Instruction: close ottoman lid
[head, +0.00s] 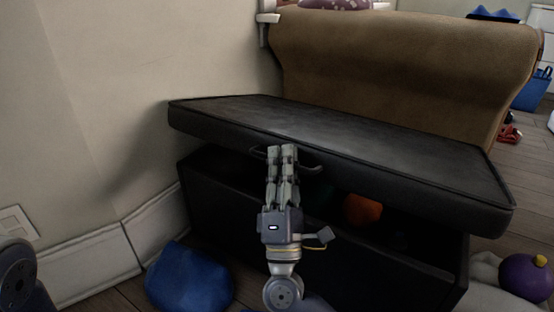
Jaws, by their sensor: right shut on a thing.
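The black ottoman (280,238) stands in front of me, with its padded lid (350,130) raised above the box. A dark gap shows between the lid and the box. A handle (312,168) runs along the lid's front edge. My right gripper (282,152) is at the handle with its fingers pointing up, shut on it; the fingers hide part of the handle. An orange thing (362,210) shows inside the box through the gap. At the left edge only a part of my left arm shows, not its gripper.
A brown sofa (400,70) stands right behind the ottoman and a wall (110,110) is at the left. A blue thing (188,278) lies on the floor at the front left. A purple ball (524,277) lies at the front right.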

